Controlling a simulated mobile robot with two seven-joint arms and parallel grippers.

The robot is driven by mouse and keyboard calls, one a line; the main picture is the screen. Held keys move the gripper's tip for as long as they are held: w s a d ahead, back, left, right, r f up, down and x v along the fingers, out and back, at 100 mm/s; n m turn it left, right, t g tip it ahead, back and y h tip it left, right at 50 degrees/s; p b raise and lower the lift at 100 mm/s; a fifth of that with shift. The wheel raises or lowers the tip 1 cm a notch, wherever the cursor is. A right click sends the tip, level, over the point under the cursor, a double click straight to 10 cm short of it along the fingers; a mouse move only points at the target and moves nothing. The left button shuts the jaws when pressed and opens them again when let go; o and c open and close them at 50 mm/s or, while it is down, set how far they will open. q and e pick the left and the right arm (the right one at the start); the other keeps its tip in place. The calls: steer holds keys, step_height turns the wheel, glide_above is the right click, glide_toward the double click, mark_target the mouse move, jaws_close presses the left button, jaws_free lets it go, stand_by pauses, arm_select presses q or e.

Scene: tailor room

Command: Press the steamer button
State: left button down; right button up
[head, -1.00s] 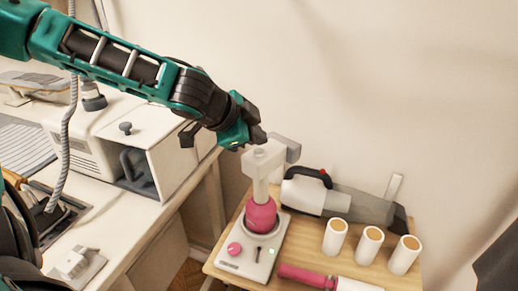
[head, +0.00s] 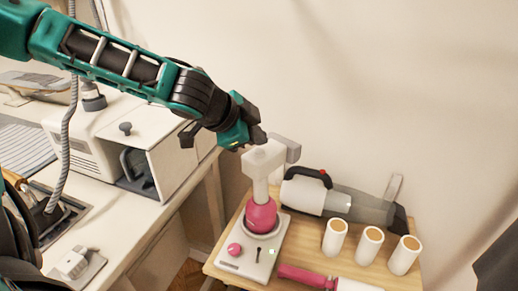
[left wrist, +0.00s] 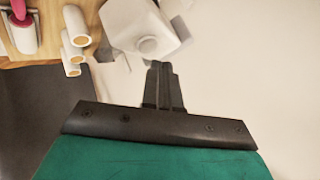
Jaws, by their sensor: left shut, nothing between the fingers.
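The steamer (head: 262,190) stands upright on a white base (head: 248,256) with a pink knob, a dark slot and a small light on its front. It has a pink lower body and a white block-shaped head (head: 262,160). In the left wrist view the white head (left wrist: 140,25) shows a round button (left wrist: 148,45) on its face. My left gripper (head: 258,137) is shut and empty, its tips right at the top of the head. In the left wrist view the shut fingers (left wrist: 163,75) point toward the button's side; I cannot tell whether they touch.
A handheld vacuum (head: 335,200) lies behind the steamer on the wooden table (head: 222,258). Several white spools (head: 369,243) stand at the right, and a pink-handled roller (head: 308,277) lies in front. A white counter with a boxy machine (head: 150,140) is at the left.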

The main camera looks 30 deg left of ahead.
mark_target(256, 153)
arm_select(q)
steer(key=shift+f, duration=0.15)
stand_by(0.3)
steer(key=shift+f+b, duration=0.3)
steer(key=shift+b, duration=0.15)
steer(key=shift+f, duration=0.2)
steer(key=shift+r, duration=0.15)
steer(key=shift+r+p, duration=0.45)
steer(key=shift+r, duration=0.05)
steer(key=shift+r, duration=0.1)
step_height(256, 153, up, 6)
steer(key=p, duration=0.5)
stand_by(0.6)
